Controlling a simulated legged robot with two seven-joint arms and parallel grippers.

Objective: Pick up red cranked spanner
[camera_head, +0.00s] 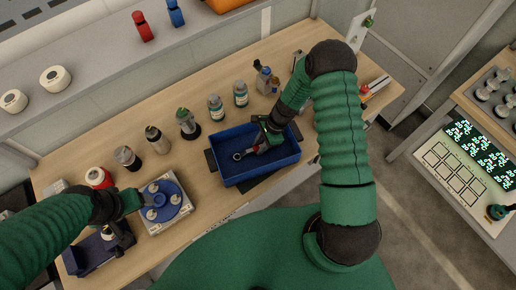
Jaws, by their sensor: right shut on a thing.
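A blue tray (228,178) sits on the wooden workbench. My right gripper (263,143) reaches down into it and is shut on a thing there. A grey ring-ended spanner (243,154) shows at the gripper, with a little red close to the jaws; it appears to be the held thing. Most of its handle is hidden by the gripper. I cannot tell whether it is lifted off the tray floor. My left gripper (132,203) is at the left, close to a blue round fixture (168,203) on a white base; its fingers are too small to read.
Several bottles and canisters stand behind the tray, among them a white-labelled bottle (215,108) and a green-topped one (187,123). A dark blue bin (88,255) lies at front left. Another bench (455,190) is at right.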

